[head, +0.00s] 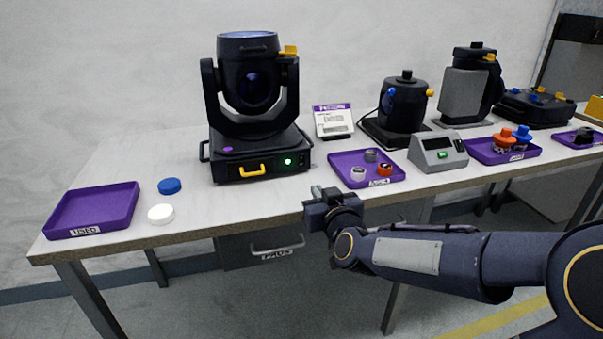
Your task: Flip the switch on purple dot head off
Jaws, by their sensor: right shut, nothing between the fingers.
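The purple dot head (250,105) is a black moving-head light standing upright on the bench, left of centre. A purple dot (228,149) marks the left of its base. On the base front are a yellow handle (252,170) and a switch lit green (288,162). My right gripper (318,192) is shut and empty at the bench's front edge, below and to the right of the switch, apart from it. My left gripper is not in view.
A purple USED tray (92,210), a blue cap (169,186) and a white cap (161,214) lie left. A purple tray (345,160) with small parts and a grey box (438,152) stand right. Other devices stand farther right. The bench before the light is clear.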

